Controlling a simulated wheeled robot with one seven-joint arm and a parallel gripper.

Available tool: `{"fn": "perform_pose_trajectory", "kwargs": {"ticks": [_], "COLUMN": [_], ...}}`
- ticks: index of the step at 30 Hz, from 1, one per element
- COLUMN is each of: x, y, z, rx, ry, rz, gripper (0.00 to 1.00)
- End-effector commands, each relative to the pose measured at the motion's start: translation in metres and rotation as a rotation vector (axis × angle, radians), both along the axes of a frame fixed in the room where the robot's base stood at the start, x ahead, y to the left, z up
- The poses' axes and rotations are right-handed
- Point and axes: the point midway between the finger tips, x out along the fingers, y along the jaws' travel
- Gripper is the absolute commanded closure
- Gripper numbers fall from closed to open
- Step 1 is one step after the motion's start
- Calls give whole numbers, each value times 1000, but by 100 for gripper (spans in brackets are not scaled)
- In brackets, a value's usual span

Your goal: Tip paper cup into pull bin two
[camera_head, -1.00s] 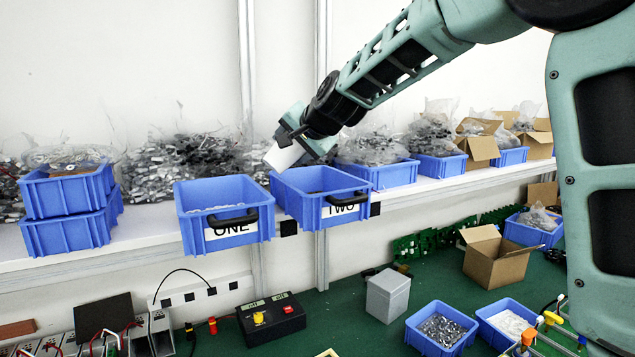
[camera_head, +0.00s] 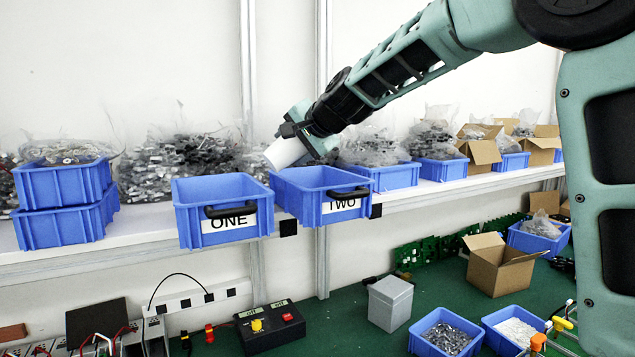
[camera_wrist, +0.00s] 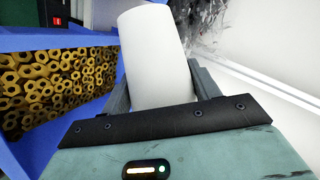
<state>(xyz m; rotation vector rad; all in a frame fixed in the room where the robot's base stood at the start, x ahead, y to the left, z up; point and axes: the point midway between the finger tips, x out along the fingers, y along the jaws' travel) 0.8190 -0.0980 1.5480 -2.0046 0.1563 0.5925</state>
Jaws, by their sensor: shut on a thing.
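The white paper cup (camera_head: 284,152) is held tilted, one end pointing down to the left, above the back left of pull bin two (camera_head: 345,212). My gripper (camera_head: 304,142) is shut on the cup. In the wrist view the cup (camera_wrist: 153,50) stands out between the fingers (camera_wrist: 160,88). Bin two is blue, with a black handle and a TWO label. A blue bin wall with many brass-coloured nuts (camera_wrist: 50,85) shows left of the cup in the wrist view. I cannot see inside the cup or whether anything leaves it.
Blue bin one (camera_head: 222,212) stands just left of bin two on the white shelf (camera_head: 140,225). Stacked blue bins (camera_head: 62,205), bagged metal parts and open cardboard boxes line the shelf. Below, the green bench holds a grey box (camera_head: 390,303) and a black instrument (camera_head: 270,326).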

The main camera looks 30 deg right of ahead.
Motion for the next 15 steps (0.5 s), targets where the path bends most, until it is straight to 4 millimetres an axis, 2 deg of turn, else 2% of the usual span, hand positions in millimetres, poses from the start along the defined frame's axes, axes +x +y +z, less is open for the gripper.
{"fn": "perform_pose_trajectory", "kwargs": {"ticks": [15], "x": [-1], "y": [-1], "z": [-5], "rx": [70], "ry": [-3], "rz": [0], "gripper": [66]}}
